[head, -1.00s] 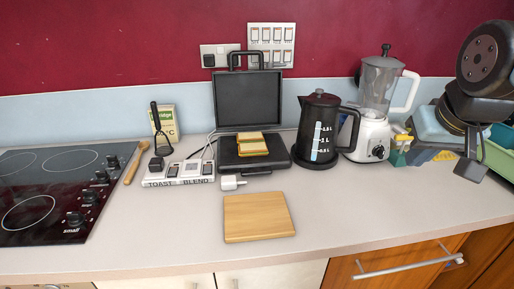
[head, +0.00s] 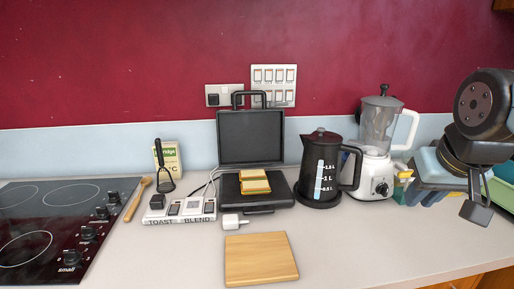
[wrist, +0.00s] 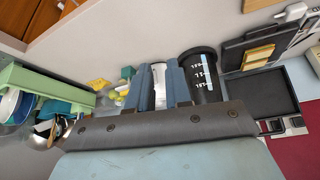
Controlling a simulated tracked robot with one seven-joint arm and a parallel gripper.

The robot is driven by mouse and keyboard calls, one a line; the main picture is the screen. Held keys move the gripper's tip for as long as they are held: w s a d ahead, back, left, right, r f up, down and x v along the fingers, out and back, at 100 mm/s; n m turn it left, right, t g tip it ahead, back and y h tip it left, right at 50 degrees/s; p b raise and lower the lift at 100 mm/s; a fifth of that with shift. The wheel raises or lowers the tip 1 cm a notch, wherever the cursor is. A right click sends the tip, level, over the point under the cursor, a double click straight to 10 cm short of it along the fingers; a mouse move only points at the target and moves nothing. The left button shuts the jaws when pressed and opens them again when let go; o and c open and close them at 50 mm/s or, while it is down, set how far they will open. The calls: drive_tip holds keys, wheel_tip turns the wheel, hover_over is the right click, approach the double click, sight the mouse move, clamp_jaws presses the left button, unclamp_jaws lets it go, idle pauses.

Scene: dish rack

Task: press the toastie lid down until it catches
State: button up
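The black toastie maker (head: 251,137) stands open on the counter, its lid upright near the wall with the handle on top. A toasted sandwich (head: 254,181) lies on its lower plate (head: 277,187). In the wrist view the lid (wrist: 262,93) and sandwich (wrist: 259,57) show at the right. My gripper (head: 404,188) is at the right of the head view, beside the blender and well apart from the toastie maker. In the wrist view its two blue-grey fingers (wrist: 161,75) stand apart with nothing held between them.
A black kettle (head: 319,172) and a white blender (head: 373,177) stand between the toastie maker and my gripper. A wooden board (head: 261,259) lies in front. A switch panel (head: 187,208) and a hob (head: 62,225) are to the left. A green rack (wrist: 42,85) holds dishes.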

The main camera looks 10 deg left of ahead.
drive_tip(key=shift+o, duration=0.7)
drive_tip(key=shift+w+a+r, duration=0.2)
drive_tip(key=shift+w+a, duration=0.05)
drive_tip(key=shift+w, duration=0.05)
drive_tip(key=shift+o, duration=1.3)
drive_tip(key=w+a+r+m+y, duration=0.1)
drive_tip(key=w+a+r+y, duration=0.2)
drive_tip(key=w+a, duration=0.5)
drive_tip(key=w+a+r+m+y, duration=0.2)
drive_tip(key=w+a+r+y, duration=0.2)
drive_tip(key=w+a, duration=0.5)
drive_tip(key=w, duration=0.5)
drive_tip(key=shift+w+a+r+y, duration=0.15)
drive_tip(key=shift+w+a+y, duration=0.15)
drive_tip(key=shift+y, duration=0.1)
drive_tip(key=m+t+y, duration=0.2)
drive_tip(key=m+y, duration=0.4)
approach(253, 93)
drive_tip(key=x, duration=1.1)
drive_tip(key=shift+w+a, duration=0.1)
drive_tip(key=shift+h, duration=0.3)
clamp_jaws()
